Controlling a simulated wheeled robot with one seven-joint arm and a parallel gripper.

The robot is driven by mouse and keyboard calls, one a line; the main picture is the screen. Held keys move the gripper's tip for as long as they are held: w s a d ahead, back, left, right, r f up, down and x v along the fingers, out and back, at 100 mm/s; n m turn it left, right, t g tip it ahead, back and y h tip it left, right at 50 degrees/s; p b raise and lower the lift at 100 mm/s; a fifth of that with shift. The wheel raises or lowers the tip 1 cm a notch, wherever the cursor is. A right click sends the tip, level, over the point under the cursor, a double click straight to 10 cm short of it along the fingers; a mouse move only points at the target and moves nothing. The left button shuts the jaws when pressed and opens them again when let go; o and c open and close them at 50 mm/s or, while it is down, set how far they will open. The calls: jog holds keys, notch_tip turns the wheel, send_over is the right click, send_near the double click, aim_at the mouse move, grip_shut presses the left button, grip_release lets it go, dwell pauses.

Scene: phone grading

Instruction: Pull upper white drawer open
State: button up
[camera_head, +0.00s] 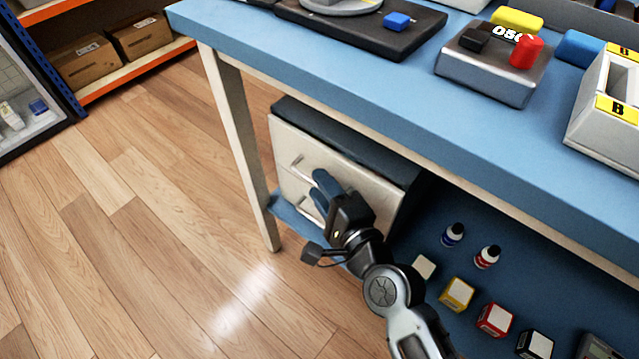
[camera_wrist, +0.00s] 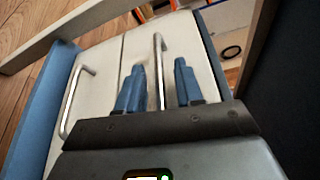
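A white two-drawer cabinet (camera_head: 345,160) with a dark top stands under the blue table. Its upper drawer handle (camera_head: 297,163) is a thin metal bar, partly hidden by my gripper in the head view. The lower drawer handle (camera_head: 308,213) is below it. My gripper (camera_head: 322,185) is at the drawer fronts with its blue fingers apart. In the wrist view, which is turned sideways, the upper handle (camera_wrist: 158,70) runs between the two open fingers (camera_wrist: 160,80), with gaps on both sides. The lower handle (camera_wrist: 75,100) is to the left. Both drawers look closed.
The table leg (camera_head: 240,150) stands just left of the cabinet. The blue tabletop (camera_head: 330,70) overhangs it. Bottles (camera_head: 453,234) and small boxes (camera_head: 457,294) sit on the lower shelf at right. The wooden floor (camera_head: 150,230) at left is clear.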

jog(key=shift+w+a, duration=0.35)
jog(key=shift+w, duration=0.2)
grip_shut()
jog(key=shift+f, duration=0.1)
